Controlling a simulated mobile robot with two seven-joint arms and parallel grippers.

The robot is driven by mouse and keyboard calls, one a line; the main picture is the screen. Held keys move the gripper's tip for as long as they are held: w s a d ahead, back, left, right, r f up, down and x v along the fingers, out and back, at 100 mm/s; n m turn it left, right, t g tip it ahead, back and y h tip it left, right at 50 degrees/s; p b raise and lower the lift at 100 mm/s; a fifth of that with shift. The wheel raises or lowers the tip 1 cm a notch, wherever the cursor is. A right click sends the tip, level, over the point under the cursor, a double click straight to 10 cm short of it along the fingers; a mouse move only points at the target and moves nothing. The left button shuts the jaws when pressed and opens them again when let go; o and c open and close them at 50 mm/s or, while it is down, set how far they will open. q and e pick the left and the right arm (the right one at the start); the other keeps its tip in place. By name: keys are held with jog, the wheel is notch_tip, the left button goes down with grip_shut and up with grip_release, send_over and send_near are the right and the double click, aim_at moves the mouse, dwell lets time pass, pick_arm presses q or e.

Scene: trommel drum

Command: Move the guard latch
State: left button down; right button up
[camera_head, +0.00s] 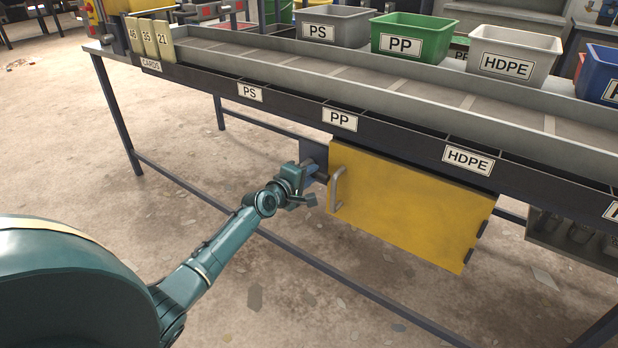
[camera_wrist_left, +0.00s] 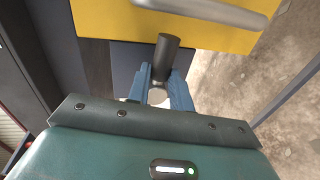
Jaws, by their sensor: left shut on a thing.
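The guard is a yellow panel (camera_head: 405,210) under the bench, with a grey bar handle (camera_head: 337,188) at its left edge; its yellow face (camera_wrist_left: 112,18) and handle (camera_wrist_left: 205,8) also show in the left wrist view. The latch shows there as a dark round-ended bar (camera_wrist_left: 166,52) just beside the panel's edge, in front of a dark plate. My left gripper (camera_wrist_left: 160,84) has its blue fingers closed around the latch. In the head view my left gripper (camera_head: 312,174) is at the panel's upper left edge, where the latch is mostly hidden. My right gripper is out of view.
The bench (camera_head: 240,75) runs above the guard, with labelled slots along its front edge. Bins stand on it: grey PS (camera_head: 345,33), green PP (camera_head: 390,47) and white HDPE (camera_head: 490,68). A low rail (camera_head: 290,258) crosses below. Open floor lies in front.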

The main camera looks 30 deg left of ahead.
pick_arm(q)
jog(key=shift+r+n, duration=0.1)
jog(key=shift+n, duration=0.2)
dwell(0.4)
jog(key=c, duration=1.3)
grip_release()
jog(key=shift+o, duration=0.2)
jog(key=shift+s, duration=0.1)
jog(key=p+v, duration=0.4)
jog(key=v, duration=0.9)
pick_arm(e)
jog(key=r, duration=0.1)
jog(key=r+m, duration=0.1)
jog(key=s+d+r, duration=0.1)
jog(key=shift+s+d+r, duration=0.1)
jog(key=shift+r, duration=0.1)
pick_arm(q)
jog(key=shift+s, duration=0.1)
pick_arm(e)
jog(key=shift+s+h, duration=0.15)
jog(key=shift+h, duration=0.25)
